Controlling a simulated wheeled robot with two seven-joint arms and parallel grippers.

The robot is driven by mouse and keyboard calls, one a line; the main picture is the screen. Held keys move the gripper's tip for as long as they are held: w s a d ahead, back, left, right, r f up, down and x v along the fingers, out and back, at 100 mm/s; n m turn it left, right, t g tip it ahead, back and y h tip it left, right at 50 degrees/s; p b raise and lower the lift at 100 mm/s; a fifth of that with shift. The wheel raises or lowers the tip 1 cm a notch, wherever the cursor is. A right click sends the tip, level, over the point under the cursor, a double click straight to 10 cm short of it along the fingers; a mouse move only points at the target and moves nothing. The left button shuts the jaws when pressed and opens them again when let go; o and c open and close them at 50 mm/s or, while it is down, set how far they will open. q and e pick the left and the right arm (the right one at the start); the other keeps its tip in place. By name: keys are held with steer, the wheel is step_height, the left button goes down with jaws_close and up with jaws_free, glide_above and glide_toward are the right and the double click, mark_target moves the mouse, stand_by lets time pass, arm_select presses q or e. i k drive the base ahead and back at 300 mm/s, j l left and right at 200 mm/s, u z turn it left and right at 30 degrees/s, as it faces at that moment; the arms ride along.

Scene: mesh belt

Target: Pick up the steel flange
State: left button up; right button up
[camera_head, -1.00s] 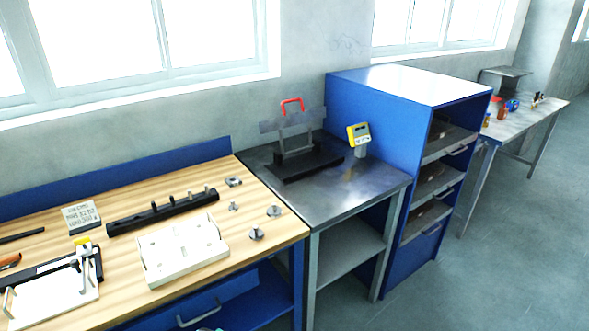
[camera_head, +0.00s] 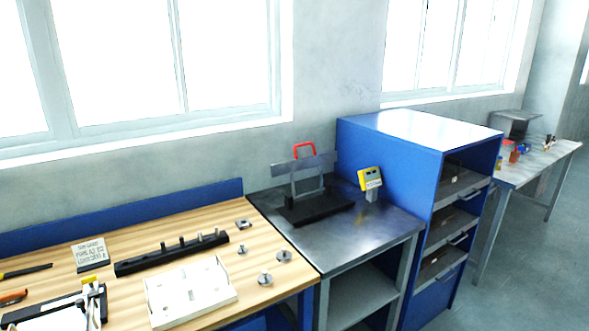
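Small grey metal parts lie on the right end of the wooden workbench (camera_head: 130,285). Two look like round flanges with a raised hub: one metal flange (camera_head: 284,256) near the bench's right edge, and another (camera_head: 265,279) nearer the front. A squarish metal part (camera_head: 243,223) lies farther back, and a small bolt-like part (camera_head: 242,249) lies between them. They are too small to tell their exact kinds. Neither of my grippers is in view.
A white tray (camera_head: 190,294) and a black rack with pegs (camera_head: 172,254) stand left of the metal parts. A steel table (camera_head: 375,237) holds a black stand with a red handle (camera_head: 304,150) and a yellow gauge (camera_head: 370,179). A blue cabinet (camera_head: 395,150) stands beyond.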

mark_target(243, 223)
steer(key=u, duration=1.3)
steer(key=i+l, duration=0.1)
steer(key=l, duration=0.35)
steer(key=i+l, duration=0.1)
steer(key=l, duration=0.35)
steer(key=i+l+z, duration=0.1)
steer(key=l, duration=0.35)
steer(key=i+l, duration=0.1)
steer(key=l, duration=0.35)
steer(key=i+l, duration=0.1)
steer(key=l, duration=0.35)
steer(key=z, duration=0.05)
